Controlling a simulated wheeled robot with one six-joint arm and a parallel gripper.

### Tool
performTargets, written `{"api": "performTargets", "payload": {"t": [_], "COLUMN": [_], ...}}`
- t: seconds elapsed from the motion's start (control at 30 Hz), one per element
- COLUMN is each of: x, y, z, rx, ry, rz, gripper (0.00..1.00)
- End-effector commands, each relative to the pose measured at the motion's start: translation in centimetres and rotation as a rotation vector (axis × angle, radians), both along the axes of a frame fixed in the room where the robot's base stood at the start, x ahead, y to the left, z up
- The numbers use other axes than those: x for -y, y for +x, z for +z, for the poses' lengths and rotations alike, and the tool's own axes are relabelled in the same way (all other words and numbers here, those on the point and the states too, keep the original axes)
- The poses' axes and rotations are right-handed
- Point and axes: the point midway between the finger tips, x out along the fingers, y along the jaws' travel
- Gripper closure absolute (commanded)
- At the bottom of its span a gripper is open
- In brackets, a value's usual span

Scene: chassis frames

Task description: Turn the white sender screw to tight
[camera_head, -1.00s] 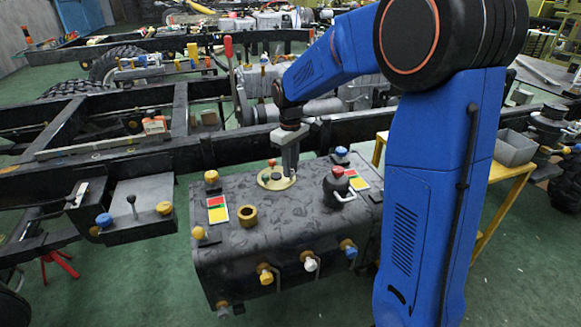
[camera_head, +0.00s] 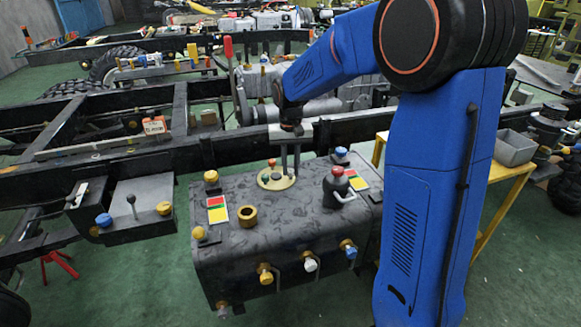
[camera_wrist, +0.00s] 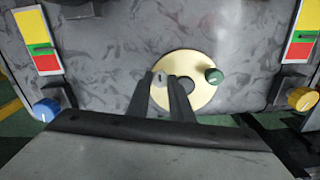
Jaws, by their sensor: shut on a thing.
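The round cream sender plate (camera_head: 267,183) lies on top of the dark grey tank (camera_head: 285,235); the plate (camera_wrist: 205,100) also shows in the wrist view. My gripper (camera_head: 291,174) points straight down over the right part of the plate. In the wrist view, the fingertips of my gripper (camera_wrist: 163,80) are closed around the small white sender screw (camera_wrist: 160,77) at the plate's left edge. Only a little of the screw shows between the fingers. A dark green knob (camera_wrist: 213,75) stands on the plate's right side, clear of the fingers. The screw's tightness cannot be seen.
A black cap with a red top (camera_head: 338,187) and a blue knob (camera_head: 341,154) stand right of my gripper. A dark chassis rail (camera_head: 225,150) runs close behind.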

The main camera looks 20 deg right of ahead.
Motion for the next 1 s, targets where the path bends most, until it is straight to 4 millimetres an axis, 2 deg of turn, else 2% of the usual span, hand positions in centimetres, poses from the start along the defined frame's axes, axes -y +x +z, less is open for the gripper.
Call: {"api": "performTargets", "payload": {"t": [0.6,0.63,0.7,1.0], "x": [0.01,0.01,0.01,0.01], "y": [0.05,0.05,0.05,0.03], "z": [0.07,0.07,0.07,0.11], "rx": [0.002,0.002,0.002,0.001], "ry": [0.001,0.0,0.0,0.0], "rz": [-0.043,-0.042,-0.042,-0.042], "gripper": [1.0,0.75,0.61,0.61]}}
